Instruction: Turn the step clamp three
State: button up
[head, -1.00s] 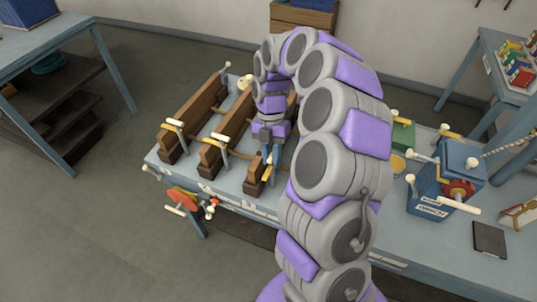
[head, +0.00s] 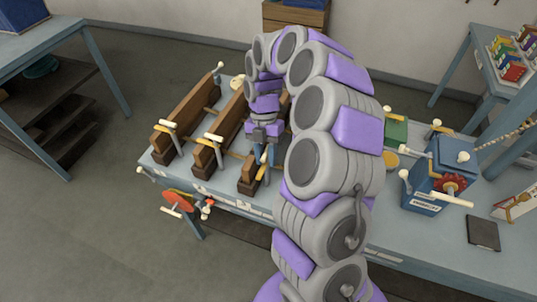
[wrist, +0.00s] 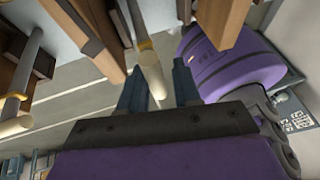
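Several wooden step clamps stand side by side on the blue-grey bench (head: 300,208). They include a left clamp (head: 188,115), a middle clamp (head: 233,118) and a right clamp (head: 247,184), which my arm partly covers. My gripper (head: 262,156) is low over the near end of the right clamp. In the wrist view my two blue-grey fingers (wrist: 158,82) are apart. A cream-tipped handle (wrist: 151,72) shows in the gap between them, with no clear contact. I cannot read which clamp is number three.
A red handwheel (head: 178,202) sits on the bench front. A blue winch box (head: 430,180) and dark pad (head: 483,233) lie to the right. Floor (head: 80,240) is clear at left.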

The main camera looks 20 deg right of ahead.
jog(key=shift+s+a+f, duration=0.1)
jog(key=shift+a+f, duration=0.1)
jog(key=p+v, duration=0.6)
jog(key=v, duration=1.1)
jog(key=shift+w+r+p, duration=0.2)
jog(key=shift+r+p, duration=0.1)
jog(key=shift+p, duration=0.05)
jog(key=shift+d, duration=0.2)
